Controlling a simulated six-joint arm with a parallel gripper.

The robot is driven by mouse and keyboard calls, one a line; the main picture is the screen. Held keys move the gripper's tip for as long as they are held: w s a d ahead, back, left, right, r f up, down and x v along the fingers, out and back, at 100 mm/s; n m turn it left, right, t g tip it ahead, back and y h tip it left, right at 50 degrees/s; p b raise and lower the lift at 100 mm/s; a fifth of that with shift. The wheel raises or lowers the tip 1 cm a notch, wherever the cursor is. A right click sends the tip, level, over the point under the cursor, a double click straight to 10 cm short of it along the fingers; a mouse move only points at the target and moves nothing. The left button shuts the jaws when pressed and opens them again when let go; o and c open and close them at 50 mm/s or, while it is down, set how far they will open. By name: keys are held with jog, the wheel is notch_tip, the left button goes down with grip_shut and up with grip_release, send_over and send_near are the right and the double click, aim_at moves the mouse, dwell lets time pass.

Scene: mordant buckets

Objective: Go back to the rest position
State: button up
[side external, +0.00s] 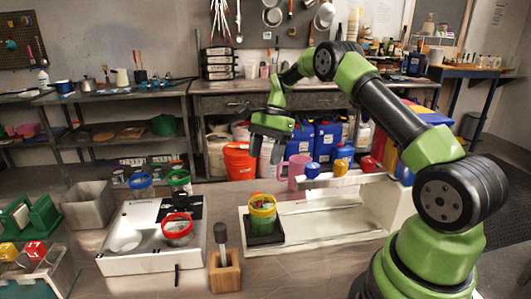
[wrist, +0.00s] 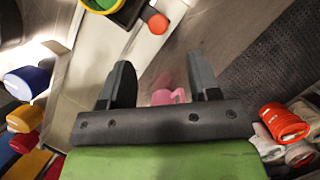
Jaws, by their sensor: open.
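My gripper (side external: 266,150) is open and empty, raised in the air above the back edge of the table. In the wrist view its two fingers (wrist: 160,80) are apart, with a pink mug (wrist: 168,97) seen beyond the gap, well below. A bucket with a yellow rim and green lower part (side external: 262,222) stands upright on a black pad (side external: 264,240) on the white tray. A red-rimmed clear bucket (side external: 177,232) stands on the white station at left. A blue-rimmed bucket (side external: 141,186) and a green-rimmed bucket (side external: 180,181) stand behind it.
The pink mug also shows in the side view (side external: 298,170). A wooden block (side external: 224,272) holding a dark-handled tool stands at the front. Blue, yellow and red lidded jars (wrist: 30,82) line the tray's back. A grey bin (side external: 88,205) is at left. An orange bucket (side external: 239,162) stands behind the table.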

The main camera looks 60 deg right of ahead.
jog(key=s+a+r+n+t+h, duration=0.1)
jog(key=s+a+r+n+t, duration=0.1)
jog(key=s+a+r+n, duration=0.45)
jog(key=s+a+r+n+t+h, duration=0.1)
jog(key=a+r, duration=0.3)
jog(key=r, duration=0.6)
jog(key=s+a+n+t, duration=0.2)
jog(key=s+a+n, duration=0.1)
jog(key=s, duration=0.4)
jog(key=s+a+r+n+t, duration=0.1)
jog(key=s+a+n+t, duration=0.1)
jog(key=s, duration=0.6)
jog(key=shift+a+n, duration=0.75)
